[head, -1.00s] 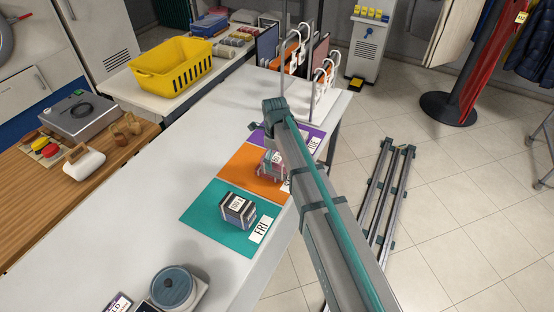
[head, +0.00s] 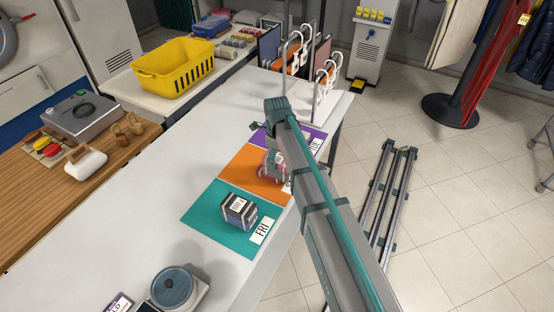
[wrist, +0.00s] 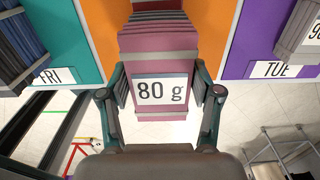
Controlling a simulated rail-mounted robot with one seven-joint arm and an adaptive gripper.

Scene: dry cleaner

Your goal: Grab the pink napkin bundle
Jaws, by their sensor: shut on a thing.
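The pink napkin bundle (wrist: 158,52) is a stack of folded pink cloth with a white "80 g" label facing my wrist camera. In the head view the bundle (head: 270,164) is at the orange mat (head: 247,176), partly hidden by my arm. My gripper (wrist: 159,76) has one finger on each side of the bundle and is shut on it. In the head view my arm hides most of the gripper. I cannot tell whether the bundle rests on the mat or is slightly raised.
A dark banded bundle (head: 239,210) sits on the teal FRI mat (head: 208,214). The purple TUE mat (head: 311,136) lies beyond the orange one; a grey bundle (wrist: 297,38) shows there. A wire rack (head: 322,92) stands at the counter's far end. The white counter (head: 150,205) is clear left of the mats.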

